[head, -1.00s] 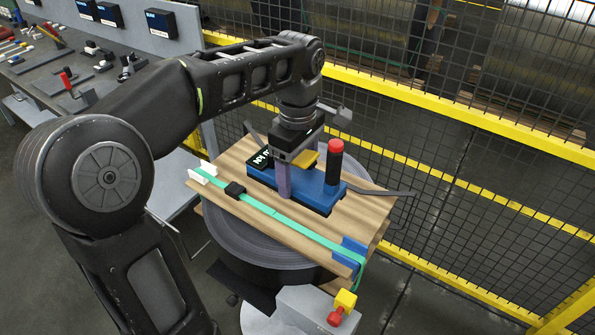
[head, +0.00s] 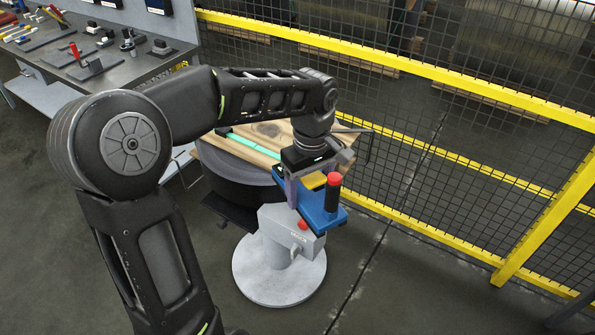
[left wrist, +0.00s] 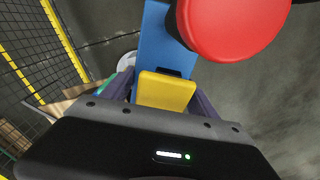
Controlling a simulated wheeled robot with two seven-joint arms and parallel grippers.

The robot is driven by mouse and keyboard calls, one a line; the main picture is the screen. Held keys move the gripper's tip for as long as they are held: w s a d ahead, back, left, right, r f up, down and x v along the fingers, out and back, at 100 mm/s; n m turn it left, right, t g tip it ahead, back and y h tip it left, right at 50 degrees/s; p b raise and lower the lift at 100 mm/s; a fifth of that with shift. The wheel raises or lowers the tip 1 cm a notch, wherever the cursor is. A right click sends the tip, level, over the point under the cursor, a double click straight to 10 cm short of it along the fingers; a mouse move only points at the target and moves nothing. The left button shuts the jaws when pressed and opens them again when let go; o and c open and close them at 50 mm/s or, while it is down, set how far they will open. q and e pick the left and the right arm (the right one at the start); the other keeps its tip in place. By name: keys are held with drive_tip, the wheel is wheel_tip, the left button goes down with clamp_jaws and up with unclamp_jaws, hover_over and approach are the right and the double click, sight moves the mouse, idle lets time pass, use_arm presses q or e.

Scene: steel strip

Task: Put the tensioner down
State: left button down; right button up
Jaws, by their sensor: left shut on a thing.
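The tensioner (head: 316,205) has a blue body, a yellow part and a black handle with a red top. My left gripper (head: 304,190) is shut on it and holds it over or just in front of the grey pedestal (head: 278,225); I cannot tell whether they touch. In the left wrist view the tensioner (left wrist: 157,45) lies between the purple fingers (left wrist: 163,95), its red knob close to the camera. The green strap (head: 250,146) lies on the wooden boards (head: 285,130) behind, partly hidden by my arm. My right gripper is out of view.
The pedestal carries a red button (head: 303,225) and stands on a round base (head: 280,280). A yellow-railed mesh fence (head: 450,85) runs along the back and right. A workbench with tools (head: 100,60) is at upper left. Floor at the right front is clear.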

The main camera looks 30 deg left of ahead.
use_arm(q)
drive_tip(key=w+d+f+m+b, duration=0.1)
drive_tip(key=d+f+m+b, duration=0.2)
drive_tip(key=f, duration=0.7)
drive_tip(key=w+d+f+m+b, duration=0.1)
drive_tip(key=d+f+m+b, duration=0.2)
drive_tip(key=f, duration=0.7)
drive_tip(key=w+d+f+m+b, duration=0.2)
drive_tip(key=d+f+m+b, duration=0.1)
drive_tip(key=f+m, duration=0.4)
wheel_tip(320, 180, down, 4)
drive_tip(key=shift+d+r+b, duration=0.1)
drive_tip(key=shift+d+b, duration=0.1)
drive_tip(key=shift+b, duration=0.3)
drive_tip(key=shift+w, duration=0.1)
